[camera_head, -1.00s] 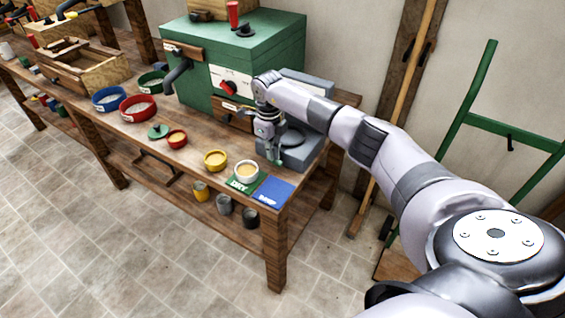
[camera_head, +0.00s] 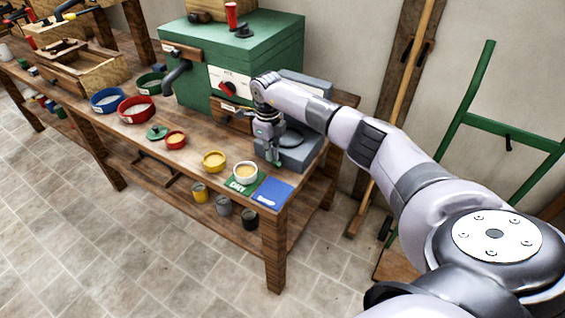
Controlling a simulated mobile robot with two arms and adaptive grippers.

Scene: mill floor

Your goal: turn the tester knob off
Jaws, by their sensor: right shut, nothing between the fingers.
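The grey tester (camera_head: 302,153) stands at the right end of the workbench, with a round dark plate on top. My right gripper (camera_head: 275,164) points down at the tester's front left side. It is shut and empty. The tester's knob cannot be made out; the gripper and wrist cover part of the tester's front. Whether the fingers touch the tester cannot be told. My left gripper is not in view.
A green machine (camera_head: 235,55) with a red knob (camera_head: 228,89) stands behind my wrist. A yellow bowl (camera_head: 214,161) and red bowls stand left.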

